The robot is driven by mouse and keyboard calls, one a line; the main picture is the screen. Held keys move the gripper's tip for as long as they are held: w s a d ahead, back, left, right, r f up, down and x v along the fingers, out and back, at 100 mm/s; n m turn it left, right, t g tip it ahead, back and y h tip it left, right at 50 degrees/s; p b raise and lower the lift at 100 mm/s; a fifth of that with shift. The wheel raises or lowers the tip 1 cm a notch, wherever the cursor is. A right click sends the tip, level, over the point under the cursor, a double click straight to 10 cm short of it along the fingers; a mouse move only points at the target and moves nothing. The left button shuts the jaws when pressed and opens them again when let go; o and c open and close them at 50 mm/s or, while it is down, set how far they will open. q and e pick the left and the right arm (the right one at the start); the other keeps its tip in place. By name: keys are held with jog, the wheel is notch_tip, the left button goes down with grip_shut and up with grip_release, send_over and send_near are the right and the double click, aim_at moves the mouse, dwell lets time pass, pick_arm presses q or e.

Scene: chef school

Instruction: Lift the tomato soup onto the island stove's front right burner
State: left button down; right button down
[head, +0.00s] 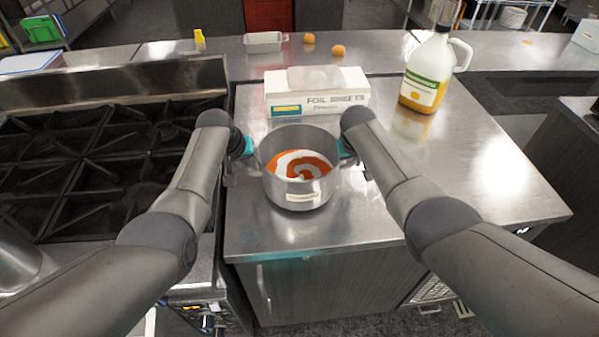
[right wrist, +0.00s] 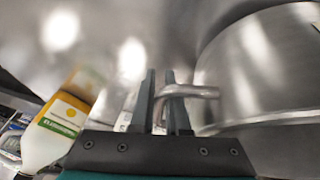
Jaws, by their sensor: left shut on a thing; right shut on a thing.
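The tomato soup, orange with a white swirl (head: 300,164), fills a steel pot (head: 300,197) at the middle of the head view. The pot is upright at the steel counter's left part; I cannot tell whether it touches the top. My left gripper (head: 246,147) is at the pot's left side, shut on the handle there, which is mostly hidden. My right gripper (head: 346,149) is at its right side. In the right wrist view its fingers (right wrist: 163,102) are shut on the bent steel handle (right wrist: 200,91). The black stove burners (head: 90,160) lie left of the pot.
A jug with orange liquid (head: 428,72) stands at the back right and shows in the right wrist view (right wrist: 55,125). The counter (head: 460,165) is clear at the right. Its front edge is near the pot.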

jog(key=shift+w+r+p, duration=0.1)
jog(key=shift+r+p, duration=1.05)
jog(key=shift+r, duration=0.4)
